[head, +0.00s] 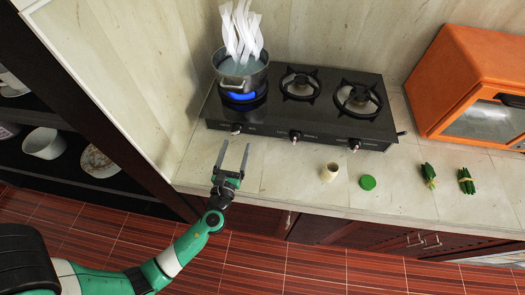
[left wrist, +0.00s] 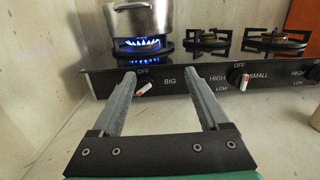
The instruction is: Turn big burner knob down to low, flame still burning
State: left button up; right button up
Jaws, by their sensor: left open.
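The black stove (head: 285,118) stands at the back of the counter. The knob marked BIG (head: 236,129) is the leftmost on its front; in the left wrist view the knob (left wrist: 148,84) shows a red and white pointer set at a slant, with OFF above it. A blue flame (head: 243,96) burns under the steaming metal pot (head: 241,76); the flame (left wrist: 142,43) also shows in the left wrist view. My left gripper (head: 234,146) is open and empty, just in front of the knob, its fingertips to either side and seemingly apart from it. My right gripper is out of view.
Two unlit burners (head: 300,84) and two more knobs lie to the right. A small beige cup (head: 330,172), a green disc (head: 368,182) and green bundles (head: 429,175) sit on the counter. An orange oven (head: 470,85) stands at right; a wall bounds the left.

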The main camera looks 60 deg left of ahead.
pick_arm(q)
jog(key=b, duration=0.2)
send_near(236, 131)
jog(key=s+d, duration=0.1)
jog(key=s+d+f, duration=0.1)
jog(key=shift+s+d+g, duration=0.1)
jog(key=shift+d+g, duration=0.25)
jog(key=shift+g, duration=0.05)
jog(key=shift+a+r, duration=0.15)
jog(key=shift+a, duration=0.05)
jog(key=shift+r, duration=0.1)
jog(key=shift+w+a, duration=0.1)
jog(key=shift+w, duration=0.1)
jog(key=b+x, duration=0.1)
jog(key=x, duration=1)
jog(key=shift+a, duration=0.15)
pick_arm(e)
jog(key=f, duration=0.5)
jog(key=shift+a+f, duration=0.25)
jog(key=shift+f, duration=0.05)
pick_arm(q)
grip_shut()
